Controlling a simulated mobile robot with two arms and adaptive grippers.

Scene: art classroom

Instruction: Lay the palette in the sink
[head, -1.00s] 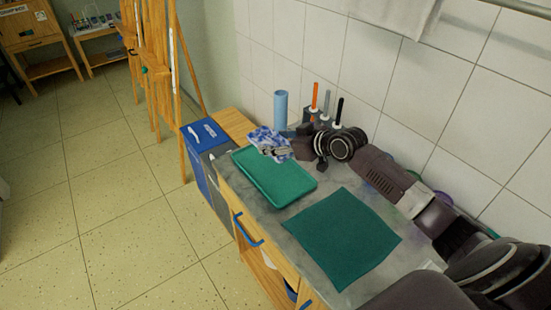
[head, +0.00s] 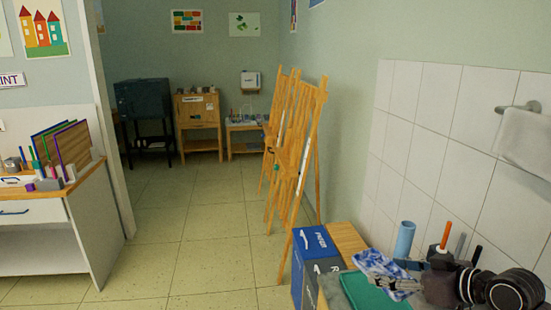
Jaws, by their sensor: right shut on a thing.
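My right gripper (head: 390,285) reaches in from the lower right. It is shut on a crumpled blue-and-white patterned cloth (head: 378,263) at the far end of the counter. The fingers cover part of the cloth, and I cannot tell whether it touches the surface. No palette can be made out in the current view. No sink is in view. My left gripper is not in view.
A green tray (head: 366,291) lies beside the cloth, cut off below. A blue cylinder (head: 404,240) and an orange-handled tool (head: 444,236) stand behind. The tiled floor (head: 190,240) at left is open.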

